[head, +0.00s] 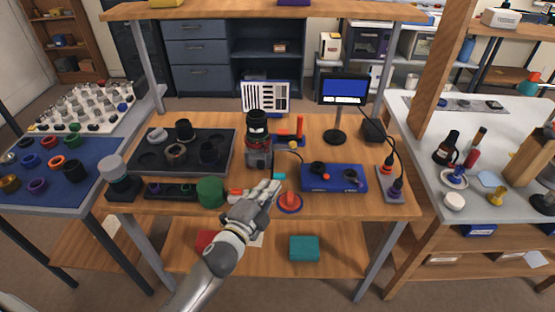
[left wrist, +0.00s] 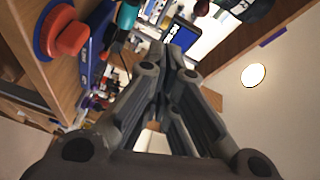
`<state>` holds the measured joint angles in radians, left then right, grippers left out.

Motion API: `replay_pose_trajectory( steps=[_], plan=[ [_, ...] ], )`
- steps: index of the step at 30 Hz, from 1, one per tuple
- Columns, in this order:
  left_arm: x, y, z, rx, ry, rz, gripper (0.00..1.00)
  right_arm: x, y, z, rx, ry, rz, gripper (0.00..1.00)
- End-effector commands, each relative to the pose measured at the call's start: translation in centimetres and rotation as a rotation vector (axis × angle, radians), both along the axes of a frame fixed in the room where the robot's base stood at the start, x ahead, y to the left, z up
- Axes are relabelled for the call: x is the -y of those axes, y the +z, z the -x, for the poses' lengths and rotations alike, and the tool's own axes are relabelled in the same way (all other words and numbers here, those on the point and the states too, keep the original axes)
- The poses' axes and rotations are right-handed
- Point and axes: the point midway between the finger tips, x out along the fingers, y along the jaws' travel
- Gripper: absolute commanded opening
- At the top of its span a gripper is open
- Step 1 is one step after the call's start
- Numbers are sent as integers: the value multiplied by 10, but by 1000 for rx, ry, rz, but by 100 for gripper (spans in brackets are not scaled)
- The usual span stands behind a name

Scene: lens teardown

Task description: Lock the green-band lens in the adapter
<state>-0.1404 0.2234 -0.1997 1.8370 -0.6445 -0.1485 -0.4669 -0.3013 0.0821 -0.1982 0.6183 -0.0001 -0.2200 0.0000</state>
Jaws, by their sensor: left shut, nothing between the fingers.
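A black lens-like cylinder (head: 257,126) stands upright on a grey mount (head: 259,158) near the middle of the bench, with a red ring where they meet. I cannot make out a green band on it at this size. My left gripper (head: 274,186) is shut and empty, in front of and below the mount, apart from it. In the left wrist view the closed fingers (left wrist: 160,55) point away over the bench. A dark rounded part (left wrist: 248,10) shows at the top right there, cut off by the edge. My right gripper is not in view.
A red knob on a blue base (head: 289,202) is just right of my left gripper. A green cylinder (head: 211,192) is to the left, a dark tray with rings (head: 222,134) behind it. A blue control box (head: 335,185) and small monitor (head: 343,90) stand right.

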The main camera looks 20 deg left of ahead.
Motion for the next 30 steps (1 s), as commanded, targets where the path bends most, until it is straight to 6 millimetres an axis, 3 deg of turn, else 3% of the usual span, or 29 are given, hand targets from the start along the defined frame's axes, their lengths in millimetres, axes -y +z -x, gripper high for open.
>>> replay_pose_trajectory(
  steps=[1,5,19,30],
  plan=[
    [4,13,-2,42,-17,-31,0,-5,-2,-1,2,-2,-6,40],
    [9,31,-3,96,-39,-75,0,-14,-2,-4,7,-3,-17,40],
    [11,33,-10,99,-40,-76,0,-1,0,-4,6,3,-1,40],
    [22,39,-71,100,-39,-74,0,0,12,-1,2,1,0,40]
  ],
)
